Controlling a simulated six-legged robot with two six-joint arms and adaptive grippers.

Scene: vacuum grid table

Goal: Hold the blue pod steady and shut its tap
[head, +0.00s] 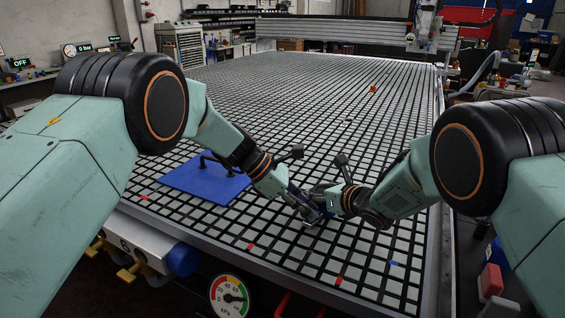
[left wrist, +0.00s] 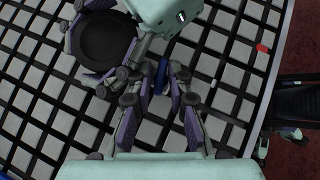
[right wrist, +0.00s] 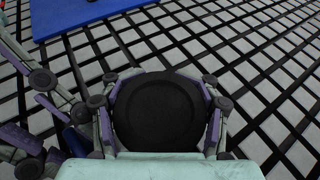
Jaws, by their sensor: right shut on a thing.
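The pod shows as a round black top (right wrist: 160,112) between the fingers of my right gripper (right wrist: 158,92) in the right wrist view. That gripper is shut on it, low over the grid table (head: 300,100). The black top (left wrist: 105,38) also shows at the upper left of the left wrist view. A small blue part (left wrist: 163,78), seemingly the tap, sits between the spread fingers of my left gripper (left wrist: 160,92), with gaps on both sides. In the head view my left gripper (head: 309,207) and right gripper (head: 337,195) meet closely and mostly hide the pod.
A flat blue panel (head: 195,183) with a black handle lies on the table to the left. A round pressure gauge (head: 229,297) and yellow valves (head: 130,271) are at the table's front edge. Small red pieces lie around. The far grid is mostly clear.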

